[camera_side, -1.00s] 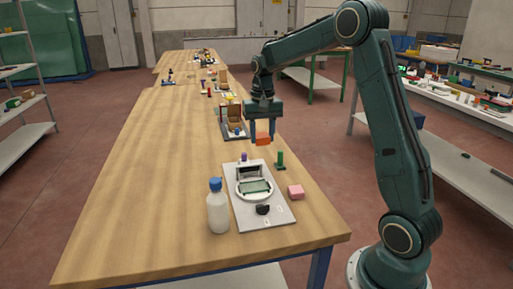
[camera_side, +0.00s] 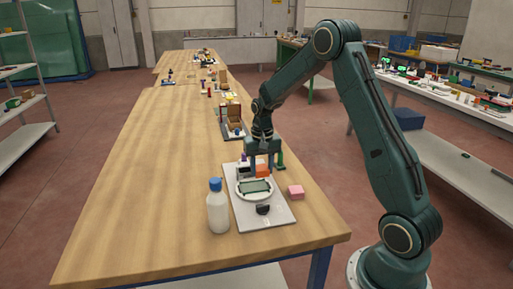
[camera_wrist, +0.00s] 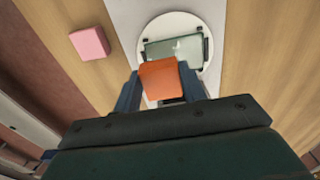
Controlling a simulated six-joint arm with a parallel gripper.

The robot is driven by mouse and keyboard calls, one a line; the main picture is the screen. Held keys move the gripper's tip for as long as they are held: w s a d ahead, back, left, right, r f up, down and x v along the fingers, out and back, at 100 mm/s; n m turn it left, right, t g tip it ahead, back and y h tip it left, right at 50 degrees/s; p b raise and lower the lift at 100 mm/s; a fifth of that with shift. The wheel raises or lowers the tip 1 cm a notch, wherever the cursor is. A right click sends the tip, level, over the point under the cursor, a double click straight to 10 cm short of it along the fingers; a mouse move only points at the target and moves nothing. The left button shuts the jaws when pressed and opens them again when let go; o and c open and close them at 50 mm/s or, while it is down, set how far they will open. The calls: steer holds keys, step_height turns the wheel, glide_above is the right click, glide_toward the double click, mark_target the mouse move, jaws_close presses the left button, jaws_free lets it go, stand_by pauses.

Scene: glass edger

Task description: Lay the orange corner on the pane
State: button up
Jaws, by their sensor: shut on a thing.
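The orange corner (camera_side: 262,170) is held between the fingers of my gripper (camera_side: 263,172), which is shut on it. In the wrist view the orange corner (camera_wrist: 159,80) sits between the two blue fingers (camera_wrist: 160,92) and overlaps the near edge of the pane. The green pane (camera_side: 255,187) lies on a round white turntable (camera_side: 241,195) on a grey base plate (camera_side: 278,217). In the wrist view the pane (camera_wrist: 185,47) shows between dark clips. I cannot tell whether the corner touches the pane or hangs above it.
A white bottle with a blue cap (camera_side: 217,208) stands left of the base plate. A pink block (camera_side: 296,192) lies to its right. A black knob (camera_side: 263,209) is on the plate's front. A green post (camera_side: 280,160) stands close behind my gripper. The left of the table is clear.

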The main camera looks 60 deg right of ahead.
mark_target(262, 170)
steer(key=shift+f, duration=1.95)
steer(key=shift+f, duration=0.15)
steer(key=o, duration=0.9)
steer(key=shift+o, duration=0.2)
step_height(262, 170, up, 12)
steer(key=shift+f, duration=0.1)
steer(key=shift+r, duration=0.25)
steer(key=shift+r, duration=0.1)
